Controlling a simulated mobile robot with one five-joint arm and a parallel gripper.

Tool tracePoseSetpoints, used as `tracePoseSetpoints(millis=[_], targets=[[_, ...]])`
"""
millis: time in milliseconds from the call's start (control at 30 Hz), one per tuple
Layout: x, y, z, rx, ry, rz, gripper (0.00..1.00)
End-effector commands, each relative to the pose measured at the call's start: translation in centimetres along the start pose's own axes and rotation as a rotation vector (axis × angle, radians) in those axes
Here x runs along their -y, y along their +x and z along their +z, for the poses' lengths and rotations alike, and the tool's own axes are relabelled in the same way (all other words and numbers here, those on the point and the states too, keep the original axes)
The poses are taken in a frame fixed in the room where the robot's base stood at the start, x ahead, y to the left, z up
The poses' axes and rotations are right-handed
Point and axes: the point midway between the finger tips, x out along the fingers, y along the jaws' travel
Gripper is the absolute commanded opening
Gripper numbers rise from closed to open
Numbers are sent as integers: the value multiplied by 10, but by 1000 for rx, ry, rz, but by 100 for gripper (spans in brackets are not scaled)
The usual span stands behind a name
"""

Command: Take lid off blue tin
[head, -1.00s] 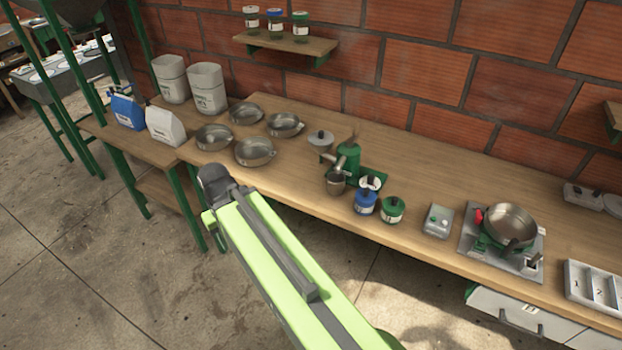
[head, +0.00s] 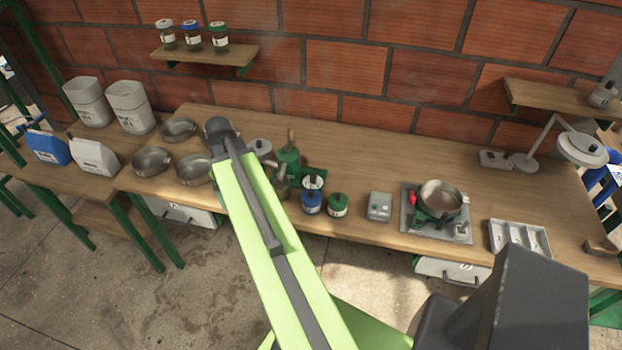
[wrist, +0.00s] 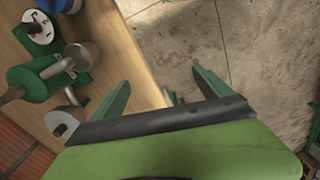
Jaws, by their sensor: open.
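In the wrist view only a bit of blue (wrist: 58,6), likely this tin, shows at the top edge. My gripper (wrist: 160,78) is open and empty, its two green fingers apart over the table's front edge and the floor. The tin lies up and left of the fingers there. In the head view the gripper is hidden by my arm.
A green tin (head: 337,206) stands just right of the blue one. A green hand grinder (head: 290,162) stands behind to the left, and a grey box (head: 379,207) to the right. Several metal pans, a burner with a pan (head: 438,203) and a tray (head: 519,238) also occupy the table.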

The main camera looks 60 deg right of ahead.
Motion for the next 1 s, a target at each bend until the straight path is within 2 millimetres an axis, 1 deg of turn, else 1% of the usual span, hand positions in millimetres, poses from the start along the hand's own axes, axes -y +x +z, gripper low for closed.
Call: tracePoseSetpoints(millis=[33,67,100,200,300,333,433,567,667,767,1000], targets=[[-42,-35,31,0,3,0,89],[-62,-43,48,0,-8,-1,89],[-86,-53,72,0,-22,-1,89],[-130,-72,124,0,-51,-1,89],[-154,-81,160,0,-73,-1,89],[-159,-82,167,0,-78,-1,89],[-166,-83,180,0,-88,-1,89],[-166,-79,180,0,-92,0,89],[-166,-69,180,0,-92,0,89],[-166,-51,179,0,-92,0,89],[-166,0,179,0,-92,0,89]])
